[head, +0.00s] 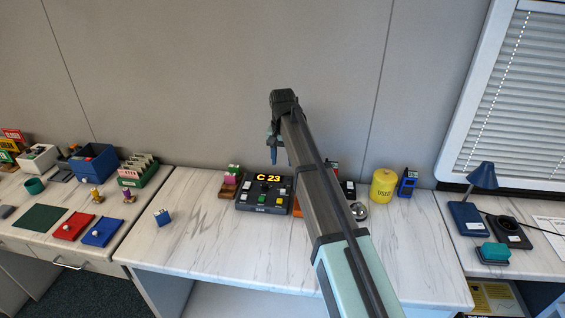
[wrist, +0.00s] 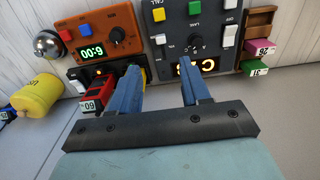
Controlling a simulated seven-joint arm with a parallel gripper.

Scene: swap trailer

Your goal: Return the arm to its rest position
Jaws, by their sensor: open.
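My gripper (head: 274,158) is raised above the middle table in the head view, with my arm stretching up from the lower right. In the wrist view my gripper (wrist: 160,70) has its two blue fingers spread apart with nothing between them. Below and beyond the fingers are a dark console (head: 263,206) with a lit "C 23" display and an orange timer box (wrist: 105,32). The console also shows in the wrist view (wrist: 212,35). My arm hides most of the orange box in the head view.
The middle table (head: 210,245) has clear room in front. A blue cube (head: 162,217) sits at its left. A yellow canister (head: 383,186) and a silver bell (head: 359,211) stand right of my arm. A blue lamp (head: 482,177) is on the right table. The left table holds several items.

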